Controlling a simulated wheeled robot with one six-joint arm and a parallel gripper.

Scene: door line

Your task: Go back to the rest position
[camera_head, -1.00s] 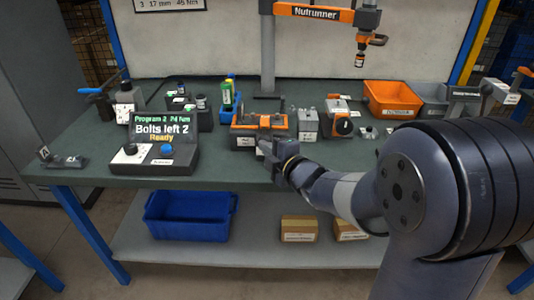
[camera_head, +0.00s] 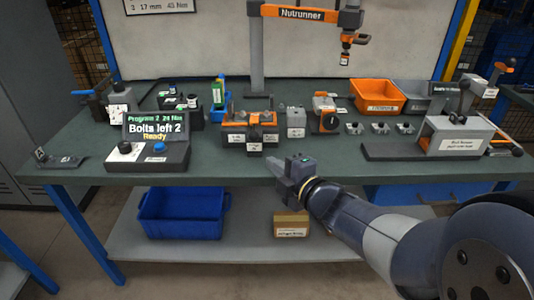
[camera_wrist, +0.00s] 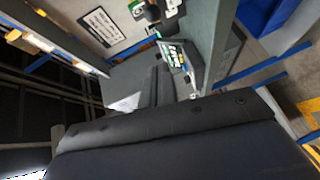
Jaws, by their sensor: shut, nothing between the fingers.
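My gripper (camera_head: 281,168) is shut and empty. In the head view it is in front of the bench's front edge, to the right of the orange fixture (camera_head: 238,131), with my arm reaching in from the lower right. It looks apart from everything on the bench. In the wrist view the dark gripper body fills the lower middle, and the bench and the display unit (camera_wrist: 178,58) show beyond it at a slant. The fingertips are not clear there.
The green bench (camera_head: 215,170) carries a display reading "Bolts left 2, Ready" (camera_head: 157,130), an orange bin (camera_head: 377,97) and a white-labelled fixture (camera_head: 458,138). The nutrunner (camera_head: 345,58) hangs above. A blue crate (camera_head: 182,213) and a carton (camera_head: 291,225) sit on the shelf below.

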